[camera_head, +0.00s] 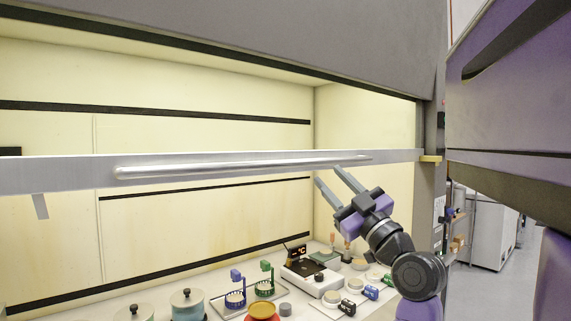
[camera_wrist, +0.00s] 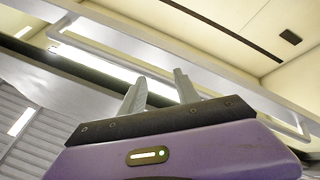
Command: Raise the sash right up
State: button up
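The sash's pale grey bottom rail (camera_head: 60,172) crosses the head view, with a long silver bar handle (camera_head: 230,167) on its front. The sash is partly raised, with open space below the rail. My gripper (camera_head: 328,174) is just below the right part of the handle, its two grey fingers apart. In the wrist view, the open fingers (camera_wrist: 158,76) point up towards the handle (camera_wrist: 230,95), with nothing seen held between them. I cannot tell whether a fingertip touches the handle.
Below, the worktop holds a hotplate-like device (camera_head: 312,274), a red dish (camera_head: 262,311), small jars and lidded pots (camera_head: 187,304). A grey upper panel (camera_head: 250,40) spans above the opening. A side post (camera_head: 430,200) stands right of my arm.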

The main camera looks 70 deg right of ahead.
aim_at(290, 166)
notch_tip(290, 166, up, 6)
jog(key=a+r+n+t+y, duration=0.1)
jog(key=a+n+t+y, duration=0.15)
jog(key=n+y, duration=0.5)
jog(key=w+a+f+n+g+y, duration=0.2)
jog(key=a+f+n+y, duration=0.25)
jog(key=n, duration=0.65)
jog(key=shift+m+h, duration=0.25)
jog(key=shift+h, duration=0.05)
jog(key=p+x, duration=0.3)
jog(key=x, duration=0.4)
jog(key=shift+r, duration=0.1)
grip_shut()
